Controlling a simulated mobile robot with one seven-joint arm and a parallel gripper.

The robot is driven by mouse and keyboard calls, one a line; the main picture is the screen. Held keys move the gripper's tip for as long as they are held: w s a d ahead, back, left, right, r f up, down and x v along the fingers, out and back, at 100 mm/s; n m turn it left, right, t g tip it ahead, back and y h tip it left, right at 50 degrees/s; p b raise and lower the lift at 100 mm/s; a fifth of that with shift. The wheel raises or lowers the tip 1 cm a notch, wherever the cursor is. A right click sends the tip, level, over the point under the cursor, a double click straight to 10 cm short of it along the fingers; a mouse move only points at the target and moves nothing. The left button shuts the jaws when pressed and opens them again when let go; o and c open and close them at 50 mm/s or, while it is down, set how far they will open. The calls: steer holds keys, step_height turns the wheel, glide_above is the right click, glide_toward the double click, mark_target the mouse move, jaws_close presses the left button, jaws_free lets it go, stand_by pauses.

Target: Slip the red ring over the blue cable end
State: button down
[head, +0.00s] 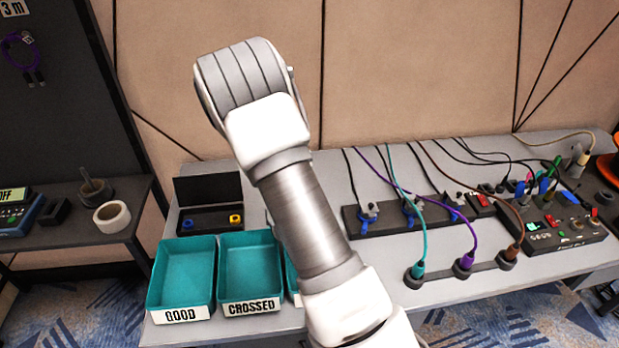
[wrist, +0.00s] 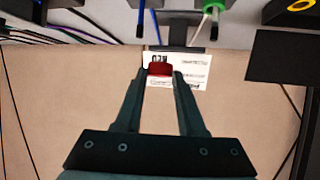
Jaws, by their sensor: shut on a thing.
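A red ring (wrist: 160,69) sits between the fingertips of my gripper (wrist: 161,76) in the wrist view. The gripper is shut on it, in front of a white printed card (wrist: 190,68) that appears upside down. A thin blue cable (wrist: 141,14) hangs at the top of the wrist view, a little left of the ring and apart from it. I cannot tell which blue end the task means. In the head view my arm hides the gripper and the ring.
Teal trays marked GOOD (head: 183,312) and CROSSED (head: 252,307) stand on the bench's front left. Behind them is an open black box (head: 209,187). A black cable strip (head: 352,222), a plug bar (head: 438,291) and a control box (head: 560,240) fill the right.

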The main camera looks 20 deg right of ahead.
steer(key=shift+w+d+r+m+g+h+b, duration=0.15)
steer(key=shift+w+d+r+m+g+h, duration=0.25)
steer(key=shift+d+m+h, duration=0.25)
steer(key=shift+w+d+r+m+g+h+b, duration=0.2)
steer(key=shift+w+d+r+m+g+h, duration=0.2)
steer(key=shift+d+m, duration=0.3)
steer(key=shift+w+d+r+m+g+h+b, duration=0.15)
steer(key=shift+w+d+r+m+g+h, duration=0.15)
steer(key=shift+d+r+m+g+h, duration=0.35)
steer(key=shift+t, duration=0.25)
step_height(320, 180, down, 6)
steer(key=b, duration=0.5)
steer(key=shift+d+f, duration=0.1)
steer(key=shift+f, duration=0.2)
steer(key=shift+f+b, duration=0.45)
steer(key=shift+f, duration=0.05)
steer(key=shift+f, duration=0.35)
steer(key=shift+f+b, duration=0.4)
steer(key=shift+b, duration=0.15)
steer(key=shift+s+f, duration=0.15)
